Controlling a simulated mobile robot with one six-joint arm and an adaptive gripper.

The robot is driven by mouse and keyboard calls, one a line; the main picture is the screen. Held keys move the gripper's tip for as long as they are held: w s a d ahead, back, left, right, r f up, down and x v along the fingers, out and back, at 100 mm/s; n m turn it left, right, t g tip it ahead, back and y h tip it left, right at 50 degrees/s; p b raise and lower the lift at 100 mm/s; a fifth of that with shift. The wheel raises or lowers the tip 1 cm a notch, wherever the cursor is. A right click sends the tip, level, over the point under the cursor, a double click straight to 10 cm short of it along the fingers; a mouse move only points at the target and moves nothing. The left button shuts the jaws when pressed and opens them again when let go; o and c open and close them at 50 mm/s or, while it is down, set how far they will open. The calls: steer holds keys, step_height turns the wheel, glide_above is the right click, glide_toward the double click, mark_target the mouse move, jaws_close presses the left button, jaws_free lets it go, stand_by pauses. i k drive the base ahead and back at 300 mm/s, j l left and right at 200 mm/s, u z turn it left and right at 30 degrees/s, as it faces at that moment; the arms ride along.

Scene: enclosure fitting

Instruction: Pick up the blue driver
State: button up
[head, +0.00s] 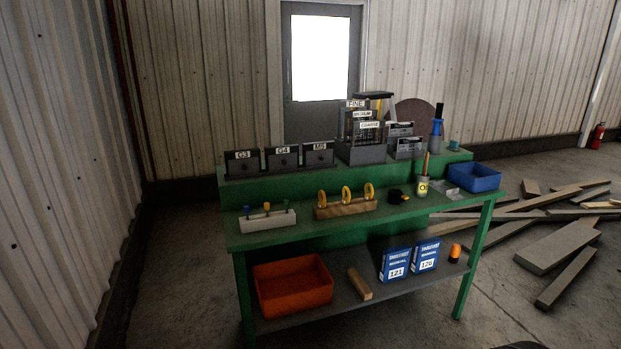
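A pale block (268,222) stands on the green bench top at the left. It holds three small upright tools in a row. The leftmost has a blue handle and looks like the blue driver (246,211); the others have a yellow handle (266,207) and a green handle (286,205). Their lower parts are hidden in the block. My gripper is not in view.
A wooden block with yellow rings (345,208) stands right of the pale block. Boxes marked G3, G4 and M5 (283,160) stand on the raised shelf behind. A blue bin (474,178) is at the right; planks (557,247) litter the floor.

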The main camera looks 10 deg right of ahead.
mark_target(437, 120)
steer(key=i+l+z, duration=0.25)
steer(key=z, duration=0.15)
steer(key=i+z, duration=0.85)
steer(key=i+j+z, duration=0.15)
steer(key=i+z, duration=0.3)
